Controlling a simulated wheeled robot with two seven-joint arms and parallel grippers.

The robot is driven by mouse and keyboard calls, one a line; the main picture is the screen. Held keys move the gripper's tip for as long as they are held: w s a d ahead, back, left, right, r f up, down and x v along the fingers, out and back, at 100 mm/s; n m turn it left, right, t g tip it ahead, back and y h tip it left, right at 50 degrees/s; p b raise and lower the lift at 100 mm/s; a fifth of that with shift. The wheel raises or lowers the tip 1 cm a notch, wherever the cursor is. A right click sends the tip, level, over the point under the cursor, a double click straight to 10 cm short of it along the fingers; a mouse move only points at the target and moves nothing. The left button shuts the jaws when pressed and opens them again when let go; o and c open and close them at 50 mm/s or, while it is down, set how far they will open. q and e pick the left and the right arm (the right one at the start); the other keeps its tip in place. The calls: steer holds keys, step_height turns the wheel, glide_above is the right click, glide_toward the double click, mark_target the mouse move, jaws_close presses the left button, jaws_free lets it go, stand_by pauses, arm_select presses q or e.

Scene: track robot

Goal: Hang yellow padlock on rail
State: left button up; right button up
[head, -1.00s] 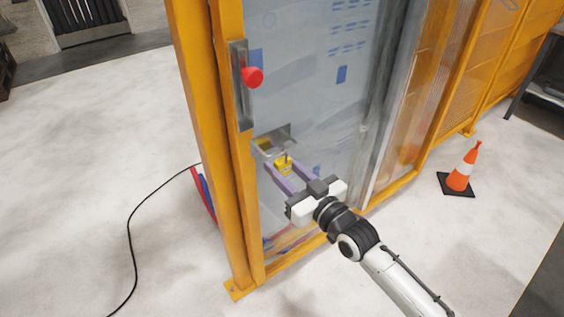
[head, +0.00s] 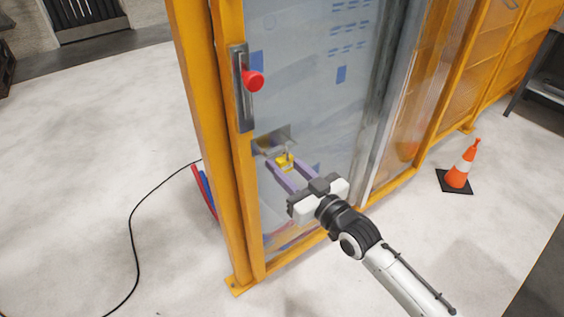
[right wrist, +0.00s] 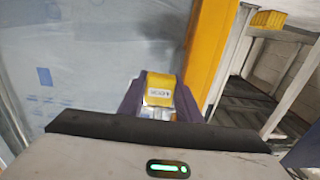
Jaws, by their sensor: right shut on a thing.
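The yellow padlock (head: 285,162) is between the purple fingers of my right gripper (head: 284,167), in front of the door panel. Its thin metal shackle points up in the head view. In the right wrist view the yellow body (right wrist: 160,86) with a pale label sits between the fingers of the gripper (right wrist: 159,100). A small metal bracket (head: 271,139) on the panel, which may be the rail, is just behind the padlock. I cannot tell whether the shackle touches it. My left gripper is out of view.
A traffic cone (head: 460,168) stands on the floor at right. A black cable (head: 137,225) lies on the open floor at left.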

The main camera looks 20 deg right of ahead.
steer(key=shift+s+d+r, duration=0.15)
steer(key=shift+s+d, duration=0.05)
steer(key=shift+s, duration=0.25)
steer(key=shift+p+v, duration=0.9)
steer(key=shift+v, duration=0.4)
steer(key=shift+p+v, duration=0.5)
steer(key=shift+v, duration=0.5)
steer(key=p, duration=0.3)
glide_toward(287, 168)
steer(key=shift+s+d, duration=0.2)
steer(key=shift+s, duration=0.4)
